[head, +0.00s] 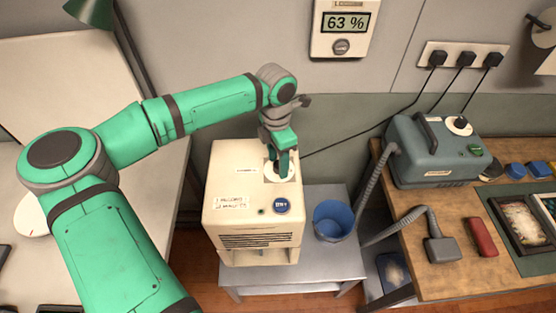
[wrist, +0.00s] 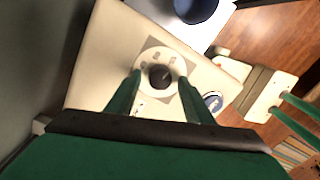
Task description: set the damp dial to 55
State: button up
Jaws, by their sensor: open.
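The damp dial (wrist: 160,76) is a black knob on a round white plate on top of a cream box-shaped machine (head: 230,188). In the head view the dial's plate (head: 270,172) is mostly hidden by my gripper (head: 281,170). In the wrist view my gripper (wrist: 162,88) is open, with one green finger on each side of the knob. I cannot tell whether the fingers touch it. The scale marks are too small to read. A wall display (head: 344,22) reads 63 %.
A blue bucket (head: 334,220) stands on the grey stand (head: 345,262) to the right. A grey-green device (head: 432,150) with a hose stands on the wooden table (head: 400,215).

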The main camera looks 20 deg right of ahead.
aim_at(277, 163)
notch_tip(277, 163, up, 11)
jog(key=shift+w, duration=0.25)
dwell(0.3)
jog(key=shift+f, duration=0.1)
dwell(0.4)
